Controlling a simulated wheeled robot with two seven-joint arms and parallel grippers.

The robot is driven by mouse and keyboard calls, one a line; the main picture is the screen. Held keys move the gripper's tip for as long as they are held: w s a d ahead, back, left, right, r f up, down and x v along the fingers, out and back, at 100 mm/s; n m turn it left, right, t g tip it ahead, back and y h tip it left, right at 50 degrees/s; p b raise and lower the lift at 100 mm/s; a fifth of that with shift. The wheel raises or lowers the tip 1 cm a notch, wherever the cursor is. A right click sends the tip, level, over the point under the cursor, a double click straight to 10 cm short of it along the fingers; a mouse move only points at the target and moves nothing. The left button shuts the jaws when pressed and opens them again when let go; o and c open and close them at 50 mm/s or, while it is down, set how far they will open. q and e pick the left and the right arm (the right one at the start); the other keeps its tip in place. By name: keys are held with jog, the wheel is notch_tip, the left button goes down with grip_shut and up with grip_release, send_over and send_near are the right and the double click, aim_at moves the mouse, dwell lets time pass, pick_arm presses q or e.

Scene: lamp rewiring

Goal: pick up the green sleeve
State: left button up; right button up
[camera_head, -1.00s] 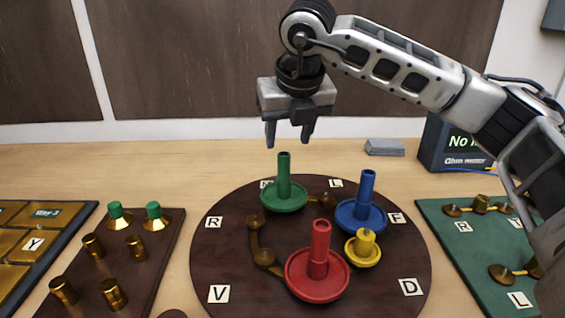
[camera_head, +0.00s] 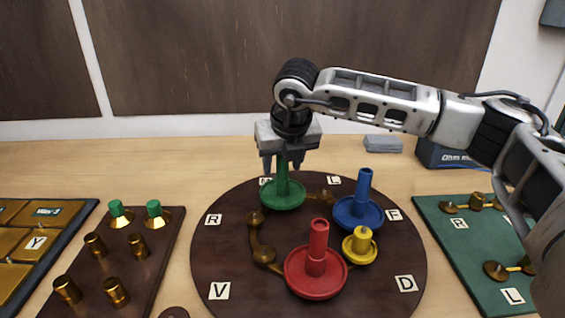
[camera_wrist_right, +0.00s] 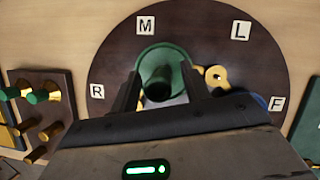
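The green sleeve (camera_head: 284,192), a flanged dish with an upright tube, stands at the back of the round dark board (camera_head: 215,255). My right gripper (camera_head: 282,168) is open and has come down over it, with one finger on each side of the tube. In the right wrist view the green sleeve (camera_wrist_right: 160,75) shows between the two fingers (camera_wrist_right: 162,92), with gaps beside the tube. The gripper hides the top of the tube in the head view. My left gripper is not in view.
A red sleeve (camera_head: 316,272), a blue sleeve (camera_head: 358,211) and a yellow sleeve (camera_head: 360,248) stand on the same board. A brown tray (camera_head: 125,262) with brass pegs is at left, a green board (camera_head: 470,262) at right. Bare table lies behind the round board.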

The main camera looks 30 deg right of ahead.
jog(key=c, duration=0.9)
jog(key=shift+o, duration=0.2)
jog(key=shift+r, duration=0.15)
